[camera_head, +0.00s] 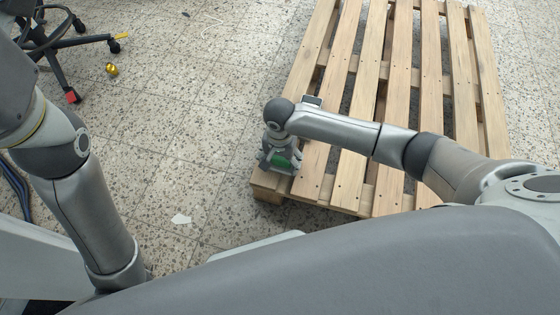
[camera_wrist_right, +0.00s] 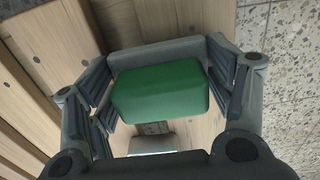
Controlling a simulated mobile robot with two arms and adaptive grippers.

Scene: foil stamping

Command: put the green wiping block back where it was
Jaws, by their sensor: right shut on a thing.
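The green wiping block (camera_head: 281,161) is in my right gripper (camera_head: 280,165), over the near left corner of the wooden pallet (camera_head: 345,180). In the right wrist view the green block (camera_wrist_right: 160,90) fills the space between the fingers of my right gripper (camera_wrist_right: 163,85), which is shut on it. A grey band runs along the block's far side there. Whether the block touches the pallet boards is hard to tell. My left arm comes down the left side of the head view; its gripper is out of view.
In the right wrist view a small pale piece (camera_wrist_right: 152,143) with a dark patch shows below the block. An office chair (camera_head: 62,45) and a small golden ball (camera_head: 112,69) are at upper left. Most of the pallet is clear.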

